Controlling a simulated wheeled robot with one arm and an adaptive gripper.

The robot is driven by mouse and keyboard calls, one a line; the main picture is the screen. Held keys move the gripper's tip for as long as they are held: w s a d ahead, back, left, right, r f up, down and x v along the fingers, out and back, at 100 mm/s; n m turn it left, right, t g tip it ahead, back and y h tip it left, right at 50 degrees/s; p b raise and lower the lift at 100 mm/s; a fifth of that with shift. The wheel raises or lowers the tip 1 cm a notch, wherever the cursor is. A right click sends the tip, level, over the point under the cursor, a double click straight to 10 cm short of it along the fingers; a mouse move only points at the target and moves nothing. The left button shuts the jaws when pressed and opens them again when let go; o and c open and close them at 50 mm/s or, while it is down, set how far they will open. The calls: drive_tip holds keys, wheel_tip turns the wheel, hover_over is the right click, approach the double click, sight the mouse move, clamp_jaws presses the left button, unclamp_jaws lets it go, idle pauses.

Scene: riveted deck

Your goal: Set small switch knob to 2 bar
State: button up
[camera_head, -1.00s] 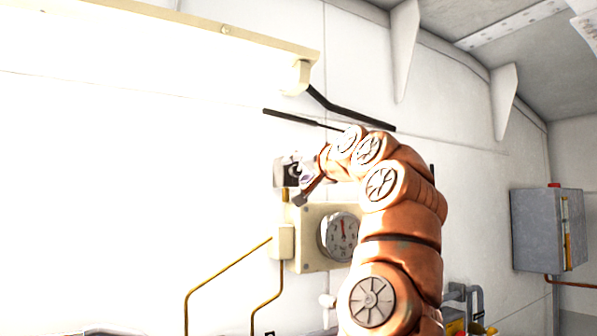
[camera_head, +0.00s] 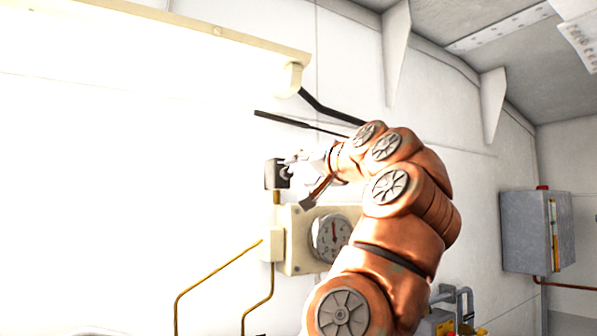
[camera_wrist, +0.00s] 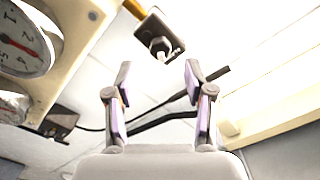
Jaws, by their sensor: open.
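The small switch is a dark box on the white wall; its box (camera_head: 272,174) shows above the gauge panel in the head view. In the wrist view the box (camera_wrist: 147,22) is at the top, with a small knob (camera_wrist: 160,46) on its face. Any scale marks are too small to read. My gripper (camera_wrist: 157,75) is open and empty, its two fingers pointing toward the knob, which appears beyond and between the fingertips, apart from them. In the head view my gripper (camera_head: 302,168) is just right of the switch, partly overlapping it and hiding the knob.
A cream panel (camera_head: 293,258) with a round red-needled gauge (camera_head: 331,238) is below the switch; the gauge also shows in the wrist view (camera_wrist: 20,42). A black bar (camera_head: 285,119) and a cream beam (camera_head: 215,32) are above. A grey box (camera_head: 530,232) hangs far right.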

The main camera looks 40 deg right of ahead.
drive_tip(key=s, duration=0.6)
drive_tip(key=shift+a, duration=0.25)
idle(0.4)
